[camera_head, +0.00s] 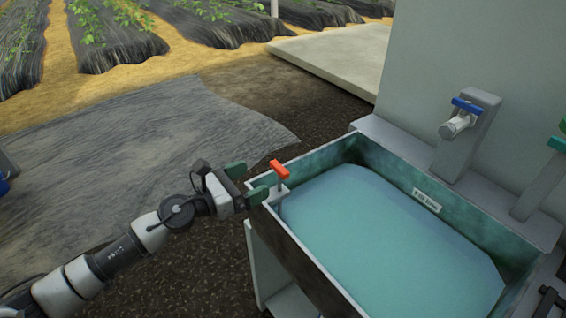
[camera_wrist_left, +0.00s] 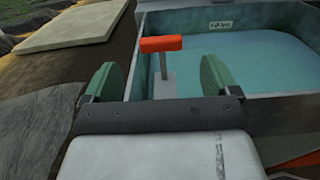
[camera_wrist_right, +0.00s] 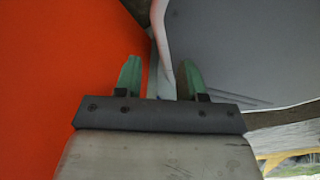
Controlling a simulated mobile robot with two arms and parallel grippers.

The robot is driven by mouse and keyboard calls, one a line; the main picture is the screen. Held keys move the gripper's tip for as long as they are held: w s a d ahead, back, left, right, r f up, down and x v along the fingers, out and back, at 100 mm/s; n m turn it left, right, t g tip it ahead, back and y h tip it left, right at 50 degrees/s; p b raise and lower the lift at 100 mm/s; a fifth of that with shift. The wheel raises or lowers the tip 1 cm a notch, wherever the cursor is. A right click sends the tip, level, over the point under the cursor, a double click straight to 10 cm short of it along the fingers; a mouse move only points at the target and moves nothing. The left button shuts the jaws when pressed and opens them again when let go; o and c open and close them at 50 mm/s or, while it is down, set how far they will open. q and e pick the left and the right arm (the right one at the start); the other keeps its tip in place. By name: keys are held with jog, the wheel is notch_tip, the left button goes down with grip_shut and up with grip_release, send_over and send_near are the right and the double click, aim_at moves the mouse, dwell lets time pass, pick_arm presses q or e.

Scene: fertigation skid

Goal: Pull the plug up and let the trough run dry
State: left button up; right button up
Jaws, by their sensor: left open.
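The trough (camera_head: 285,228) is a dark-walled basin holding blue-green water (camera_head: 375,225).
A blue-handled tap (camera_head: 466,106) stands on the trough's back ledge, with green-handled fittings (camera_head: 558,145) farther right. A pale wall rises behind. A pale slab (camera_head: 335,58) and planted rows lie beyond. Open ground with grey sheeting (camera_head: 130,160) is at left.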

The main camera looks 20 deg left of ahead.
aim_at(281, 166)
pick_arm(q)
jog(key=p+x, duration=0.2)
jog(key=x, duration=0.7)
jog(key=shift+s, duration=0.1)
jog(key=shift+w+d, duration=0.45)
jog(key=shift+w, duration=0.05)
